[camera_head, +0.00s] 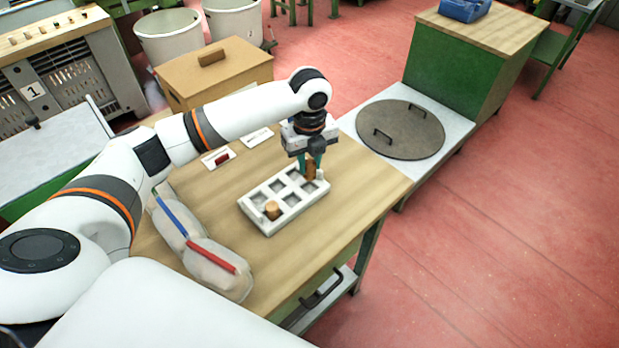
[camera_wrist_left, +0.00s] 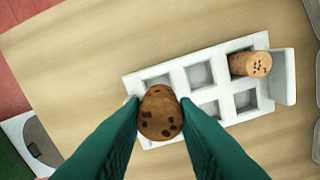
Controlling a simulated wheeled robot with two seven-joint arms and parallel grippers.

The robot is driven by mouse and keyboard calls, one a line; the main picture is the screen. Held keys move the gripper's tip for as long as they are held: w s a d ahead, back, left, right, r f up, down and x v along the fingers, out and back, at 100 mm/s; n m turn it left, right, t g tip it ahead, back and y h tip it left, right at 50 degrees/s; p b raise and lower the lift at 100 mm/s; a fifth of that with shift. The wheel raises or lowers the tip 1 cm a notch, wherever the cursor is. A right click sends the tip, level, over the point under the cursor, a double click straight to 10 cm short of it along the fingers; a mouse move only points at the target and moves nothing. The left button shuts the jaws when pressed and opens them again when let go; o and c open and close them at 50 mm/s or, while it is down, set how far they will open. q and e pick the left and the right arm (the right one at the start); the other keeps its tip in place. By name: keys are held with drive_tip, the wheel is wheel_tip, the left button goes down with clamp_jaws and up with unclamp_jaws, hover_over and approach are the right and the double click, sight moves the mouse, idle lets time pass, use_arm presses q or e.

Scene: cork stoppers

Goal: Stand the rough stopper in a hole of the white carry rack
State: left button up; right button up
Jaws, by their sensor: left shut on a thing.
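The white carry rack (camera_head: 262,229) lies on the wooden table, with two rows of square holes. My left gripper (camera_head: 312,163) is shut on a dark brown, pitted stopper (camera_wrist_left: 161,113), the rough one. It is at the rack's far right corner in the head view, over or in the corner hole; I cannot tell how deep its lower end sits. A lighter stopper (camera_head: 272,210) with few spots stands in the hole at the opposite corner, also seen in the wrist view (camera_wrist_left: 250,64). The holes between look empty. My right gripper is not in view.
Bare table lies right of the rack.

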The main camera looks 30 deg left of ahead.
sight(310, 177)
use_arm(q)
wheel_tip(310, 177, down, 5)
drive_tip(key=shift+r+p, duration=0.15)
drive_tip(key=shift+p, duration=0.2)
drive_tip(key=shift+f, duration=0.4)
drive_tip(key=shift+f, duration=0.15)
drive_tip(key=o, duration=0.6)
wheel_tip(310, 177, up, 11)
drive_tip(key=shift+f+b, duration=0.1)
drive_tip(key=shift+b, duration=0.85)
drive_tip(key=shift+r, duration=0.8)
